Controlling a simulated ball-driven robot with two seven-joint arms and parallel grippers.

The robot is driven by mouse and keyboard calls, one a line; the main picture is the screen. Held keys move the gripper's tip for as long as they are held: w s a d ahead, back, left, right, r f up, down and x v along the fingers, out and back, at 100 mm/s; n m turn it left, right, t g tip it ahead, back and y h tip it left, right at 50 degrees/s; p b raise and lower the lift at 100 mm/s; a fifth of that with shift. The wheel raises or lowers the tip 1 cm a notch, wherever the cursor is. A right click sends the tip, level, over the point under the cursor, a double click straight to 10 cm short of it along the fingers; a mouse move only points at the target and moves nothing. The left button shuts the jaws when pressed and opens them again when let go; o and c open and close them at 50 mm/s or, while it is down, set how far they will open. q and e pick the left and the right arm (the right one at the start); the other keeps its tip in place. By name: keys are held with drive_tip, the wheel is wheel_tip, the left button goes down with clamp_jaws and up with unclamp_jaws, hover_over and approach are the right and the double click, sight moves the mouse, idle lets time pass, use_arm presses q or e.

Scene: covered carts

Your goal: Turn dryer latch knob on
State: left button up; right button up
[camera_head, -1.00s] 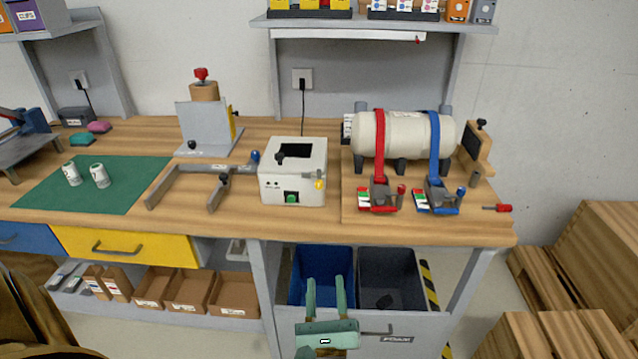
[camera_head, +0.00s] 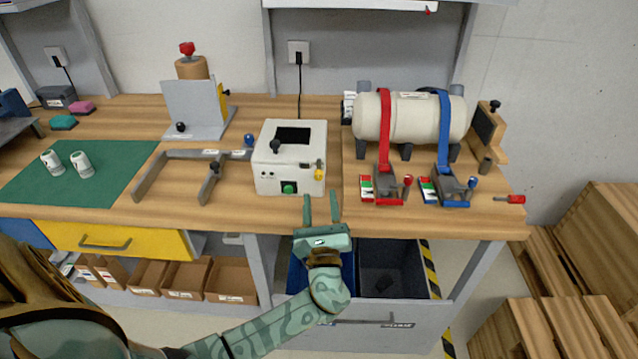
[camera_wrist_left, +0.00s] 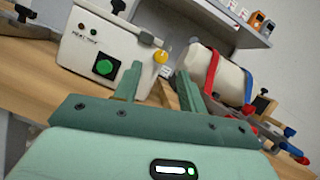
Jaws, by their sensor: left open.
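The dryer looks to be the cream box (camera_head: 290,158) with a dark opening on top, standing on the bench. Its front has a green button (camera_head: 289,188) and a yellow knob (camera_head: 319,174) at the right edge. In the left wrist view the box (camera_wrist_left: 105,48) fills the upper left, and the yellow knob (camera_wrist_left: 161,56) shows between and beyond my fingertips. My left gripper (camera_head: 320,198) is open and empty, in front of the box at the bench's front edge, just below the knob and apart from it. My right gripper is not in view.
Right of the box, a cream tank (camera_head: 412,118) is strapped down with red and blue straps and ratchets. A grey bracket frame (camera_head: 190,165) lies to the left. Blue and grey bins (camera_head: 388,262) sit below the bench edge. A red-handled tool (camera_head: 512,199) lies far right.

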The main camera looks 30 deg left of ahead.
sight(319, 180)
use_arm(q)
drive_tip(key=x, duration=0.4)
drive_tip(key=shift+w+a, duration=0.2)
drive_tip(key=shift+w, duration=0.05)
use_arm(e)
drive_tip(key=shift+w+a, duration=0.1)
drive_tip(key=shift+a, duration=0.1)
use_arm(q)
drive_tip(key=shift+r, duration=0.1)
clamp_jaws()
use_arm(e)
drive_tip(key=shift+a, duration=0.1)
